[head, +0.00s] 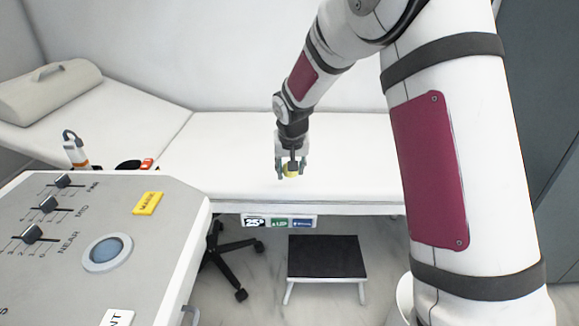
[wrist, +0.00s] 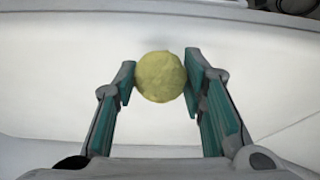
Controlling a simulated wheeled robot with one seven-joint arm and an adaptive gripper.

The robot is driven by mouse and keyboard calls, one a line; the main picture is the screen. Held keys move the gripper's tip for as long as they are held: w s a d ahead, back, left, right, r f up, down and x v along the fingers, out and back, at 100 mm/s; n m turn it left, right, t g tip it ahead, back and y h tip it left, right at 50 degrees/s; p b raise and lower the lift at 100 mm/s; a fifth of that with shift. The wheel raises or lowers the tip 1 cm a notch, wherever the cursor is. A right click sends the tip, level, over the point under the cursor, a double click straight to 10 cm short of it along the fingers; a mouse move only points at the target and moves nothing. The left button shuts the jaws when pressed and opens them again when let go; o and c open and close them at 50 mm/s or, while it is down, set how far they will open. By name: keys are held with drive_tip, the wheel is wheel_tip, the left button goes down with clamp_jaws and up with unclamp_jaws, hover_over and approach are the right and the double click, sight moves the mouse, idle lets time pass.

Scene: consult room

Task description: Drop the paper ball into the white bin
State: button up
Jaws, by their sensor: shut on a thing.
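The paper ball (wrist: 161,77) is yellow and round. In the wrist view it sits between the two fingertips of my gripper (wrist: 160,80), touching the pads. In the head view my gripper (head: 292,169) is shut on the paper ball (head: 291,170) and points down in front of the white exam couch. Part of the ball is hidden by the fingers there. I see no white bin in either view.
The white exam couch (head: 230,150) spans the middle, with a beige bolster (head: 50,88) at the far left. A grey control panel (head: 80,240) fills the near left. A black-topped step stool (head: 327,257) and a wheeled black base (head: 232,262) stand on the floor.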

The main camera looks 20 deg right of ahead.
drive_tip(key=s+d+f+n, duration=0.1)
drive_tip(key=s+d+f, duration=0.1)
drive_tip(key=s+f, duration=0.3)
drive_tip(key=s+d+f+n, duration=0.1)
drive_tip(key=s+d+f, duration=0.1)
drive_tip(key=s, duration=0.5)
drive_tip(key=s+d+f, duration=0.2)
drive_tip(key=d+f, duration=0.2)
drive_tip(key=d, duration=0.3)
drive_tip(key=s+d+f+b, duration=0.15)
drive_tip(key=d+f, duration=0.25)
drive_tip(key=d, duration=0.4)
drive_tip(key=s+d+f+p, duration=0.1)
drive_tip(key=s+d+f, duration=0.1)
drive_tip(key=d+f, duration=0.4)
drive_tip(key=s+d+f+m+b, duration=0.1)
drive_tip(key=s+d+f, duration=0.4)
drive_tip(key=s+d, duration=0.3)
drive_tip(key=s+d+f+m, duration=0.1)
drive_tip(key=s+d+f, duration=0.4)
drive_tip(key=s+d, duration=0.3)
wheel_tip(320, 180, down, 6)
drive_tip(key=b, duration=0.6)
drive_tip(key=shift+w+d+f, duration=0.2)
drive_tip(key=shift+w+d, duration=0.15)
drive_tip(key=shift+d, duration=0.05)
drive_tip(key=o, duration=0.7)
